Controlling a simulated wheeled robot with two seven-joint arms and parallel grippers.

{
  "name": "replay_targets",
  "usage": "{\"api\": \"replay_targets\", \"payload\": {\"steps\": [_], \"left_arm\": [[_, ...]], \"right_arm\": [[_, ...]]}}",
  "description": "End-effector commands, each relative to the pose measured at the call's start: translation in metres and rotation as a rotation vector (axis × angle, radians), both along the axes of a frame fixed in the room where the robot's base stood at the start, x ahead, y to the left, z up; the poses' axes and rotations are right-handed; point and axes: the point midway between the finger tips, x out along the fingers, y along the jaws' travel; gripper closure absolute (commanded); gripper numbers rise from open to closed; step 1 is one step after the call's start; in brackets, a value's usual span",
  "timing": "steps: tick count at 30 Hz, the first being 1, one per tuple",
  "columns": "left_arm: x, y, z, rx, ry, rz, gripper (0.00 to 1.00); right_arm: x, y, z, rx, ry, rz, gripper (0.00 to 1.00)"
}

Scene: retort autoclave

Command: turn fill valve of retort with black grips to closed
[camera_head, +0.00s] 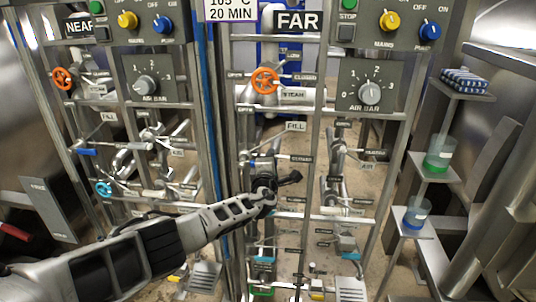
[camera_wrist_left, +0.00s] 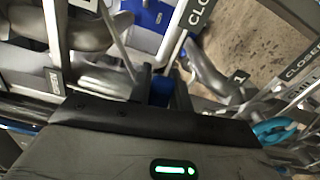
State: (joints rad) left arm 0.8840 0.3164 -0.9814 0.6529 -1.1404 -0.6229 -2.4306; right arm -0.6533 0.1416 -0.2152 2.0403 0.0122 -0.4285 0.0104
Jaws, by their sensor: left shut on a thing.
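My left gripper (camera_head: 272,184) reaches in from the left to the pipes of the FAR panel, below the FILL label (camera_head: 296,126) and beside a CLOSED label. In the left wrist view its two dark fingers (camera_wrist_left: 162,84) are shut on a blue valve handle (camera_wrist_left: 160,93). The gripper hides most of this handle and its valve in the head view. On the NEAR panel, another blue lever handle (camera_head: 86,151) sits at the far left, apart from my gripper. Black grips on a retort cannot be made out. My right gripper is not in view.
Orange wheels (camera_head: 265,80) and grey air dials (camera_head: 369,93) sit higher on the panels. A turquoise wheel (camera_head: 103,188) is at lower left. Shelves at right hold a green-filled beaker (camera_head: 440,152) and a blue one (camera_head: 416,213). Upright frame bars stand close around my gripper.

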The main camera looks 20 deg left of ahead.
Motion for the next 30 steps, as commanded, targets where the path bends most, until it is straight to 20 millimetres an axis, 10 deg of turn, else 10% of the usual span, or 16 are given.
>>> {"api": "replay_targets", "payload": {"steps": [26, 27, 30], "left_arm": [[-0.001, 0.000, -0.015, 0.149, 0.049, 0.003, 1.00], [-0.001, 0.000, -0.015, 0.149, 0.049, 0.003, 0.72], [0.000, 0.000, -0.015, 0.148, 0.047, 0.003, 0.58]], "right_arm": [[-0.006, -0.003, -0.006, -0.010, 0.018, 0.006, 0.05], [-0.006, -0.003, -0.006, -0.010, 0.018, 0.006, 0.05], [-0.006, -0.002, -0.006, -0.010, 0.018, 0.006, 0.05]]}}
